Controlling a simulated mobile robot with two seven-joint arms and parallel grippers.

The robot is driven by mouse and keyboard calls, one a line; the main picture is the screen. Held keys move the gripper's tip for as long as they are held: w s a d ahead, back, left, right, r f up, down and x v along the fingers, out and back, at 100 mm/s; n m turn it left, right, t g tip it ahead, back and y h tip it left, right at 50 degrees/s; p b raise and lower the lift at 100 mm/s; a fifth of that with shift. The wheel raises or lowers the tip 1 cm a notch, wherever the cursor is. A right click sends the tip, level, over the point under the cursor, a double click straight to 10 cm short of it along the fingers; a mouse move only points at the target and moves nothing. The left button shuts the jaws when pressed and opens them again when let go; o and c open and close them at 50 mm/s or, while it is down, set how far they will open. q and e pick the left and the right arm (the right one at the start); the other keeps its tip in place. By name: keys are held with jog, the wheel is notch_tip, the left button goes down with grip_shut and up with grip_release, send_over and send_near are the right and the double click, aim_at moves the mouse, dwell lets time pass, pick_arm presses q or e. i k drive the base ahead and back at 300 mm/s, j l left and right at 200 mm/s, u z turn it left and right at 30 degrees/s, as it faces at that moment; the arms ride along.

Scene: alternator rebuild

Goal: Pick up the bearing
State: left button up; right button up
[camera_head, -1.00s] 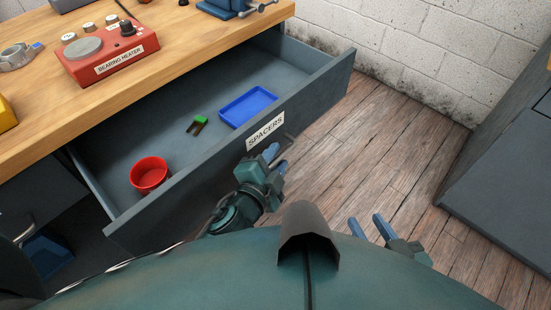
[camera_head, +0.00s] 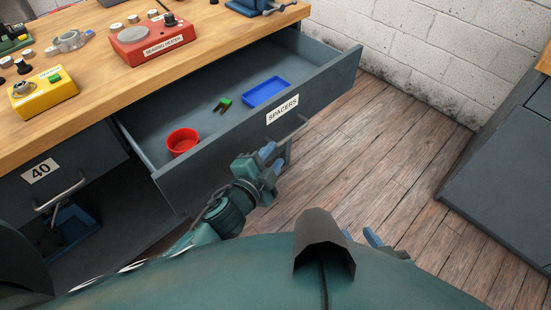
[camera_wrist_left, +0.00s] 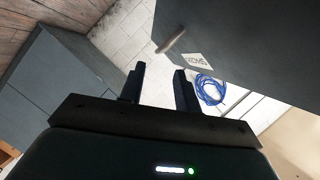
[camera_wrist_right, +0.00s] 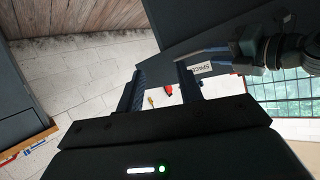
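I cannot pick out the bearing for certain. Several small round metal parts (camera_head: 135,18) stand on the workbench (camera_head: 100,100) behind the red bearing heater (camera_head: 152,40), too small to identify. My left gripper (camera_head: 276,153) is empty, in front of the open drawer labelled SPACERS (camera_head: 330,98), near its handle. Its fingers are apart in the left wrist view (camera_wrist_left: 160,88). My right gripper (camera_head: 386,245) is low on the right, above the floor and partly hidden by my body. Its fingers are apart and empty in the right wrist view (camera_wrist_right: 161,88).
The drawer holds a red round container (camera_head: 182,143), a blue tray (camera_head: 265,92) and a small green-and-dark part (camera_head: 222,105). A yellow device (camera_head: 43,92) stands at the bench's left. A drawer marked 40 (camera_head: 42,170) is below. A grey cabinet (camera_head: 510,190) stands right; floor between is open.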

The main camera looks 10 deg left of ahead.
aim_at(21, 88)
jog(key=k+j, duration=0.25)
jog(key=k, duration=0.25)
jog(key=k+j, duration=0.25)
jog(key=k, duration=0.3)
